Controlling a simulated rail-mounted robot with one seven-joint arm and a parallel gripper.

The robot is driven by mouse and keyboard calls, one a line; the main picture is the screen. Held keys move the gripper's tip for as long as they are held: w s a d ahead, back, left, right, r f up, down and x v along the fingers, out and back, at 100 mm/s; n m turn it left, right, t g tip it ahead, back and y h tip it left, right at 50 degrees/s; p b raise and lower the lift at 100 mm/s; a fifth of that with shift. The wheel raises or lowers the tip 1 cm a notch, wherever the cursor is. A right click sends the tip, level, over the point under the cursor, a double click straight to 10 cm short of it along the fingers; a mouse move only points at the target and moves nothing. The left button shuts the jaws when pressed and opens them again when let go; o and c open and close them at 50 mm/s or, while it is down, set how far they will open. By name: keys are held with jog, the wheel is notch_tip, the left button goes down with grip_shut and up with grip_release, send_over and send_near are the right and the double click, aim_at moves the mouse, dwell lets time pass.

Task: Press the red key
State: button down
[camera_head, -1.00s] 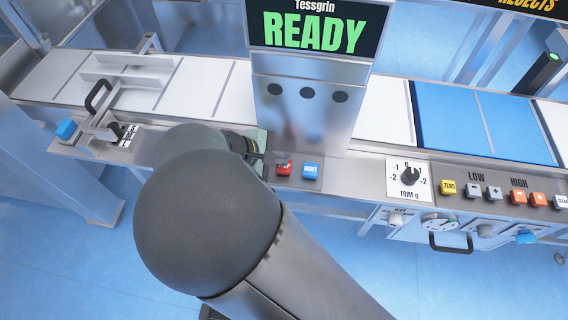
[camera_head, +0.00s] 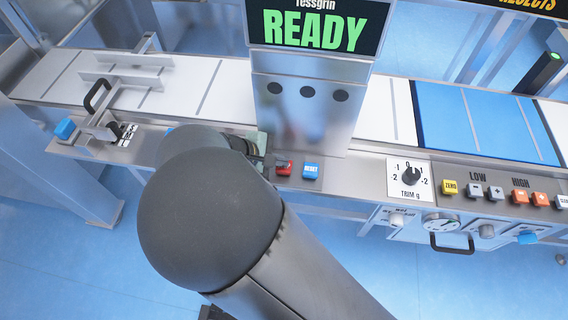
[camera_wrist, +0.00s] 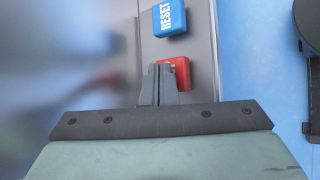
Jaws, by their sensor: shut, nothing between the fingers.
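The red key (camera_head: 284,168) sits on the metal front ledge, just left of the blue RESET key (camera_head: 311,170). In the wrist view the red key (camera_wrist: 181,68) is partly hidden behind my fingertips, and the blue RESET key (camera_wrist: 170,17) is above it. My gripper (camera_wrist: 160,68) is shut and empty, its fingertips overlapping the red key's left part in the wrist view. In the head view my gripper (camera_head: 270,160) is at the left side of the red key, mostly hidden behind my arm. I cannot tell whether the fingertips touch the key.
A display (camera_head: 315,28) above reads READY. The metal column (camera_head: 303,110) stands behind the keys. A TRIM dial (camera_head: 410,178) and the yellow ZERO key (camera_head: 449,188) are to the right. The blue belt section (camera_head: 445,115) lies behind them.

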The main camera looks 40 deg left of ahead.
jog(key=shift+f, duration=0.3)
jog(key=shift+r, duration=0.1)
dwell(0.3)
jog(key=shift+r+p, duration=0.55)
jog(key=shift+r, duration=0.3)
jog(key=shift+r, duration=0.15)
notch_tip(320, 180, up, 5)
jog(key=p, duration=0.3)
dwell(0.6)
